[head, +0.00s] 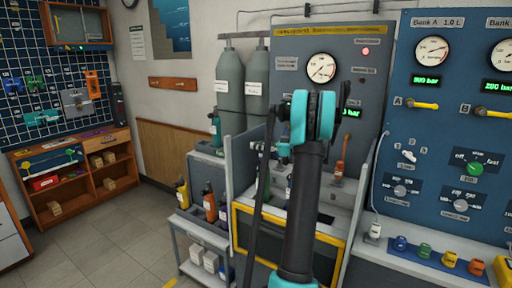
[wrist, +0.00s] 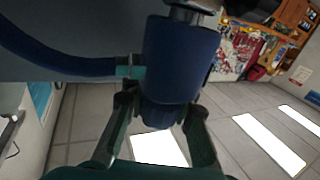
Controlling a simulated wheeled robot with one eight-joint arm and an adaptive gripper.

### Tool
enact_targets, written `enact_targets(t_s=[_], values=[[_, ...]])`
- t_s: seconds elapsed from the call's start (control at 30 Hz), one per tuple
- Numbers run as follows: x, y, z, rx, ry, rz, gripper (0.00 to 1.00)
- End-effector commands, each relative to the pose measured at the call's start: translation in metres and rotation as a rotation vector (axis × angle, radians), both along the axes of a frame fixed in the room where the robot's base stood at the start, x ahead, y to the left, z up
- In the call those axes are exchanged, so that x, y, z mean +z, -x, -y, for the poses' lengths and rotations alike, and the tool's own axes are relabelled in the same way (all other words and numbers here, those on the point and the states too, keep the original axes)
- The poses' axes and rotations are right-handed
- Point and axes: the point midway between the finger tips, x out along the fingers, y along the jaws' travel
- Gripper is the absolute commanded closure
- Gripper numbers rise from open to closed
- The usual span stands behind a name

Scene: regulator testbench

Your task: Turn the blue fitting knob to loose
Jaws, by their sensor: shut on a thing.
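The blue fitting is a thick blue cylinder (wrist: 180,60) in the upper middle of the wrist view, with a metal stem above it. Its lower ribbed end, the blue fitting knob (wrist: 160,115), sits between the fingers. My gripper (wrist: 159,106) is shut on this knob, one dark green finger on each side. A dark blue hose (wrist: 70,65) runs in from the left to a teal collar beside the fitting. In the head view my arm's dark link and teal joint hide the gripper and the held fitting. I cannot read any knob setting.
The grey test panel (head: 375,70) with a gauge (head: 321,68) stands behind my arm. The blue bank panel (head: 450,130) is on the right. Several coloured caps, one blue (head: 400,243), line the right bench. Grey cylinders (head: 230,85) stand behind left. Floor is free at left.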

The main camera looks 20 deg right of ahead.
Motion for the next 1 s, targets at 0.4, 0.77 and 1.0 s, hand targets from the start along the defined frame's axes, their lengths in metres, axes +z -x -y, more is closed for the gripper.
enact_targets(t_s=[0.4,0.77,1.0], values=[[0.000,0.000,0.000,-0.001,0.000,0.000,0.62],[0.000,0.000,0.001,-0.001,0.000,0.000,0.54],[0.000,0.012,0.023,-0.004,0.000,0.000,0.54]])
